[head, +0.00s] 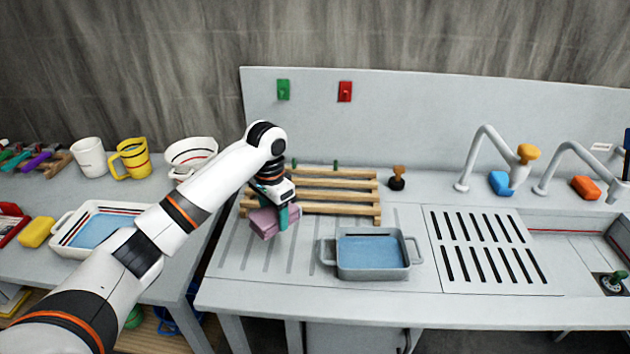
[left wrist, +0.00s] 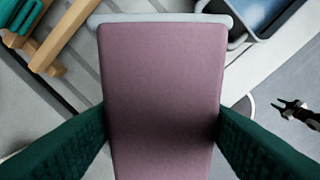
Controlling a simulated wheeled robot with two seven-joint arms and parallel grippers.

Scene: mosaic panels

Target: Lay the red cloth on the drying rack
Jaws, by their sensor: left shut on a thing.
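In the head view my left gripper (head: 276,208) is shut on a mauve-pink slab (head: 264,223), at the front left of the wooden drying rack (head: 335,197). The slab (left wrist: 163,85) fills the middle of the left wrist view between two dark green fingers, with a pale grey bar along its far end. It looks like the cloth, though more mauve than red. The rack's slats also show in the left wrist view (left wrist: 62,35). I cannot tell whether the slab touches the counter. My right gripper does not show in the head view.
A grey tub of blue water (head: 372,274) stands right of the slab. A slotted drainer (head: 490,248) and taps (head: 480,150) are further right. A brown stamp-like thing (head: 397,178) stands beside the rack. A white basin (head: 75,214) is on the left table, across a gap.

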